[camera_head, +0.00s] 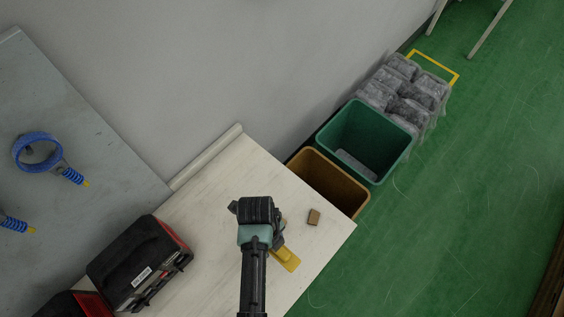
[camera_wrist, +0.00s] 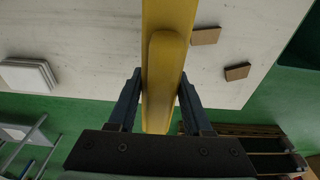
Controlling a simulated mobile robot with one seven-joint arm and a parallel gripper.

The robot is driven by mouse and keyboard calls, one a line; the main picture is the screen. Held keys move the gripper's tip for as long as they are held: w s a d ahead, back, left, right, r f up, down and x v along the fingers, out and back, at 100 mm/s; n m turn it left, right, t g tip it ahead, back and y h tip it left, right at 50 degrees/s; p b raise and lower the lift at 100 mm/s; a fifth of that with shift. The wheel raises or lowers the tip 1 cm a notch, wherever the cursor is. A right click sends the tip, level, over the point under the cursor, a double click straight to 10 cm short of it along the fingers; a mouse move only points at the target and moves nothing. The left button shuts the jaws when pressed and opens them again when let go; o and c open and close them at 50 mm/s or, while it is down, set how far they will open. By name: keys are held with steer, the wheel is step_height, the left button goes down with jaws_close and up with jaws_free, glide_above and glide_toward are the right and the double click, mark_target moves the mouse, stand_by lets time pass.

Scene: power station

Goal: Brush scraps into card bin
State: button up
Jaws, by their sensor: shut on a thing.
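My gripper (camera_wrist: 161,95) is shut on the yellow handle of a brush (camera_wrist: 170,35), seen between the two dark fingers in the wrist view. In the head view, the yellow brush (camera_head: 287,260) shows below and right of my gripper, over the pale table; its bristles are not visible. One brown scrap (camera_head: 313,217) lies on the table right of my gripper. The wrist view shows two scraps, one nearer the brush (camera_wrist: 205,36) and one by the table edge (camera_wrist: 237,71). An orange-brown bin (camera_head: 352,198), perhaps the card bin, stands just past the table's end.
A green bin (camera_head: 390,163) stands beyond the brown one, with wrapped grey bundles (camera_head: 402,90) behind it. A black and red case (camera_head: 140,262) sits on the table at left. A grey wall borders the table's far side; green floor is open at right.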

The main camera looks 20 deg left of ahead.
steer(key=shift+f+b, duration=2.7)
steer(key=shift+f, duration=0.05)
